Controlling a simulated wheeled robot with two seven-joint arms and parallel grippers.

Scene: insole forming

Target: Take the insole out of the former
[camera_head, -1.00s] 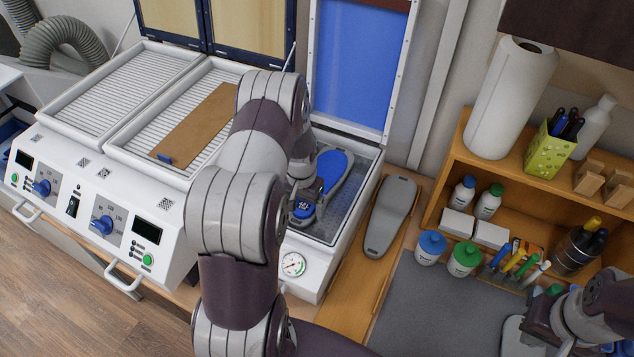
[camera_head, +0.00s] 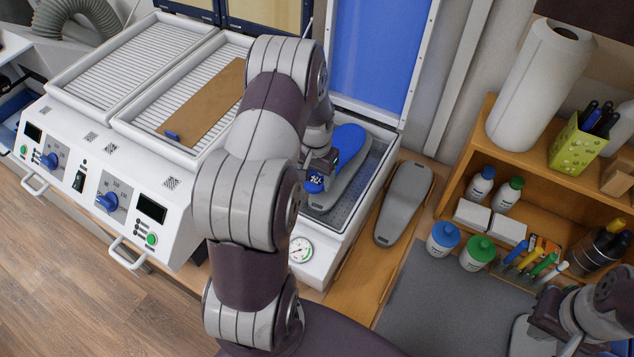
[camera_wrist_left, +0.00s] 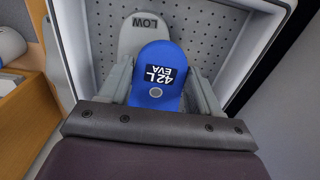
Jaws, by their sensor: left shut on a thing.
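The blue insole (camera_head: 351,142) is in the open former (camera_head: 337,226), above a grey foot form (camera_head: 352,186). In the left wrist view the insole (camera_wrist_left: 156,62) reads "42 L EVA", and the form (camera_wrist_left: 143,28) behind it reads "LOW". My left gripper (camera_head: 318,165) is shut on the insole's near end, with a finger along each side (camera_wrist_left: 157,90). The insole looks raised off the form and shifted to the left of it. My right gripper (camera_head: 543,325) is at the lower right; its fingers are not clear.
The former's lid with a blue sheet (camera_head: 377,55) stands open behind. A second grey form (camera_head: 404,203) lies on the bench to the right. A heater with a brown board (camera_head: 205,103) is to the left. A shelf (camera_head: 460,150) with bottles and pens is to the right.

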